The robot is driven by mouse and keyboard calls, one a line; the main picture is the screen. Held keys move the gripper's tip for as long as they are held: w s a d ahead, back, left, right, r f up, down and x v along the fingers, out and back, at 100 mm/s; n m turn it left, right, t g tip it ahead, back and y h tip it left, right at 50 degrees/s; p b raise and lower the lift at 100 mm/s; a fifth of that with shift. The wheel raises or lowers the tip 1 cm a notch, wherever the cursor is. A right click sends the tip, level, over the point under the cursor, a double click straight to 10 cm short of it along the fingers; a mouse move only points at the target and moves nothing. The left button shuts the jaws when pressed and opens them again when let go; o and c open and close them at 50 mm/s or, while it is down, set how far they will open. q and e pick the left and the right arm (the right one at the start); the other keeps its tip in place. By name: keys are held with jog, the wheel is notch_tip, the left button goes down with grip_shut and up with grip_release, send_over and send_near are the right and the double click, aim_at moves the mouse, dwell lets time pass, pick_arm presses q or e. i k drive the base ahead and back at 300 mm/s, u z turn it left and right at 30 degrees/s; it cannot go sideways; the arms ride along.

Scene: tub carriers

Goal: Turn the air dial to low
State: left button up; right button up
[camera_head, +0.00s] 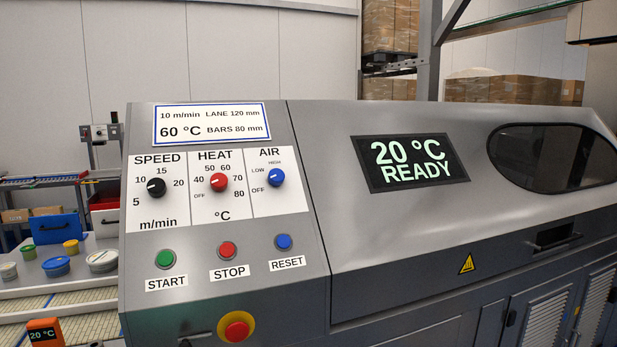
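The blue air dial (276,177) is on the right of the white dial panel, under the word AIR. Its labels read OFF at lower left, LOW at upper left and HIGH at the top. Its small white mark appears to point left and slightly down, towards OFF. Neither of my grippers is in view, and nothing touches the dial.
Left of it are the red heat dial (219,183) and black speed dial (156,187). Below are the green start (165,259), red stop (228,250) and blue reset (283,242) buttons, and a red emergency knob (236,328). The display (411,163) reads 20 °C READY.

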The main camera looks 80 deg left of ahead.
aim_at(276, 177)
jog(key=z, duration=0.05)
jog(key=i, duration=0.25)
jog(key=u, duration=2.8)
